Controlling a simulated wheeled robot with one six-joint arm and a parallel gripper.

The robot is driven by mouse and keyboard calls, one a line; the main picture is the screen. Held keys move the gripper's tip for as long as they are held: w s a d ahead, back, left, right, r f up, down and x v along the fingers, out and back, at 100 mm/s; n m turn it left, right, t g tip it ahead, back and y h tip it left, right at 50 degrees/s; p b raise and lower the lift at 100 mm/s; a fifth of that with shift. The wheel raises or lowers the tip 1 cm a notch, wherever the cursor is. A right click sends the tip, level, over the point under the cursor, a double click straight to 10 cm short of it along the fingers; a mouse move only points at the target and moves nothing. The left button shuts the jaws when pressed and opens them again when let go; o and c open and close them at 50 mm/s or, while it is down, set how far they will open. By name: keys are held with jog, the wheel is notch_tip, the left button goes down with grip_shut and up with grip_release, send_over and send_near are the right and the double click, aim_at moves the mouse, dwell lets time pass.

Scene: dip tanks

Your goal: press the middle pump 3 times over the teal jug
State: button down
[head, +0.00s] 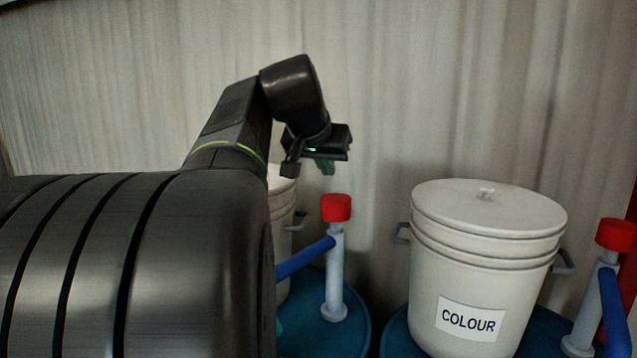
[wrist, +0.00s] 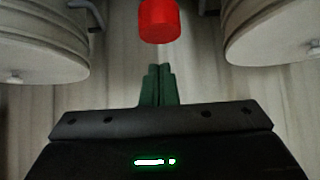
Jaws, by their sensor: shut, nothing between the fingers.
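A pump with a red cap (head: 336,208), a pale upright post and a blue spout stands on a dark teal drum top. Its red cap also shows at the top of the wrist view (wrist: 158,20). A second red-capped pump (head: 613,235) stands at the right edge. I cannot tell from these frames which is the middle one. My gripper (head: 326,168) is shut and empty, above the nearer pump's cap and apart from it. Its green fingers (wrist: 158,84) are together. A small teal sliver (head: 279,328) shows beside my arm; I cannot tell whether it is the jug.
A white lidded bucket labelled COLOUR (head: 470,321) stands between the two pumps. Another white bucket (head: 286,222) is mostly hidden behind my arm. A pale corrugated wall (head: 450,90) is behind. The space above the pumps is clear.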

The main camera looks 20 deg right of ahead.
jog(key=shift+v, duration=1.05)
notch_tip(320, 180, up, 3)
jog(key=shift+r+p, duration=0.15)
jog(key=shift+p, duration=0.8)
